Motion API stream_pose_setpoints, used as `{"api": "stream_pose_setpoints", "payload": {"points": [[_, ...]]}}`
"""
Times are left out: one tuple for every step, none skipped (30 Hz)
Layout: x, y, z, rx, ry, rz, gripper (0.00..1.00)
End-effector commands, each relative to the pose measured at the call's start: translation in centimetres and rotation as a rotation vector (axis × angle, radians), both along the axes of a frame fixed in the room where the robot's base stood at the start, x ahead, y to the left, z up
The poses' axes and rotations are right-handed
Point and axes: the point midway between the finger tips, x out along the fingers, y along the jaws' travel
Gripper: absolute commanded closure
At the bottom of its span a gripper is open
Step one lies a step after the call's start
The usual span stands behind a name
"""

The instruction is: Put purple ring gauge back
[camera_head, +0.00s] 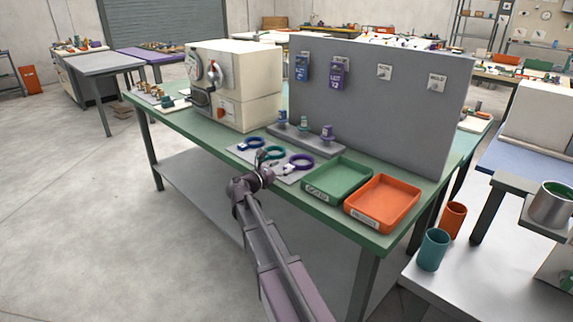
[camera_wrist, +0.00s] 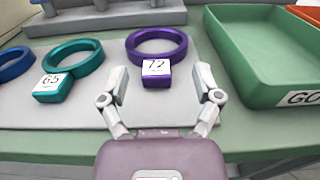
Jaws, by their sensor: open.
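The purple ring gauge (camera_wrist: 184,46), with a block tag that seems to read 72, lies flat on a grey pad (camera_wrist: 100,130) in the wrist view. It also shows in the head view (camera_head: 301,161). My gripper (camera_wrist: 160,86) is open, its two fingers spread on either side of the purple gauge's tag block. Nothing is between the fingers that I can see being touched. A teal ring gauge (camera_wrist: 85,55) tagged 65 lies to the left, and a blue ring gauge (camera_wrist: 14,64) lies further left. In the head view my gripper (camera_head: 262,162) hangs over the pad's front.
A green tray (camera_head: 337,180) and an orange tray (camera_head: 383,203) stand right of the pad. A rack with upright plugs (camera_head: 304,136) stands behind it. A grey panel (camera_head: 370,95) and a cream machine (camera_head: 235,85) stand further back. The bench's front edge is close.

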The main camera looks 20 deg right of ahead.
Motion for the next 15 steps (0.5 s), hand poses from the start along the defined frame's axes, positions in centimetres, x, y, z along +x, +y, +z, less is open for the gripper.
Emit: {"api": "stream_pose_setpoints", "payload": {"points": [[-0.3, 0.9, 0.1, -0.001, 0.0, 0.002, 0.18], [-0.4, 1.3, 0.1, -0.001, -0.001, 0.002, 0.18], [-0.6, 2.0, 0.1, -0.001, -0.001, 0.003, 0.18], [-0.7, 2.5, 0.1, -0.002, -0.002, 0.004, 0.18], [-0.9, 2.9, 0.2, -0.002, -0.002, 0.003, 0.18], [-1.1, 3.5, 0.2, -0.002, -0.002, 0.003, 0.18], [-1.2, 4.0, 0.2, -0.002, -0.002, 0.004, 0.18], [-1.3, 4.5, 0.2, -0.001, -0.003, 0.005, 0.18], [-1.5, 5.0, 0.2, -0.002, -0.003, 0.004, 0.18], [-1.7, 5.5, 0.2, -0.002, -0.003, 0.003, 0.18], [-1.8, 5.9, 0.2, -0.002, -0.003, 0.004, 0.18], [-1.9, 6.5, 0.2, -0.002, -0.003, 0.005, 0.18], [-2.1, 6.8, 0.2, -0.002, -0.003, 0.004, 0.18], [-2.2, 7.1, 0.3, -0.002, -0.003, 0.004, 0.18], [-2.3, 7.6, 0.3, -0.002, -0.003, 0.003, 0.18]]}}
